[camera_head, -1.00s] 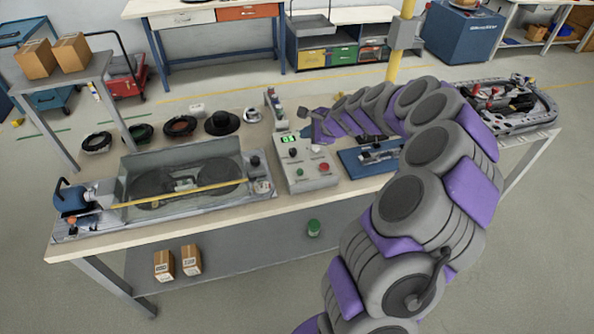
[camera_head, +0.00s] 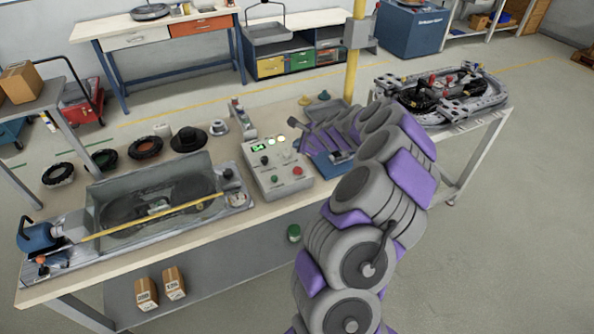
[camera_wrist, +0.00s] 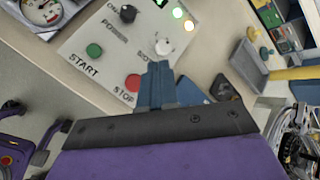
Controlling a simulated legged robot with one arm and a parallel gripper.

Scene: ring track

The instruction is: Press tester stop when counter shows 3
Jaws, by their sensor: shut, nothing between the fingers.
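The tester is a grey control box (camera_head: 262,183) on the bench. Its lit green display (camera_head: 258,148) has digits too small to read surely; the wrist view cuts it off at the top. The red STOP button (camera_wrist: 133,82) sits just left of my fingers, and also shows in the head view (camera_head: 297,171). The green START button (camera_wrist: 94,50) is farther left. A black POWER knob (camera_wrist: 128,13) and a white knob (camera_wrist: 163,46) are above them. My gripper (camera_wrist: 155,66) is shut and empty, its tips over the panel near the white knob. Contact cannot be told.
A clear-covered belt machine (camera_head: 155,205) stands left of the box. Black rings (camera_head: 103,160) and a dark hat-shaped part (camera_head: 188,139) lie behind it. A blue plate (camera_head: 328,168) is right of the box, partly behind my arm. A ring track (camera_head: 445,95) sits at the far right.

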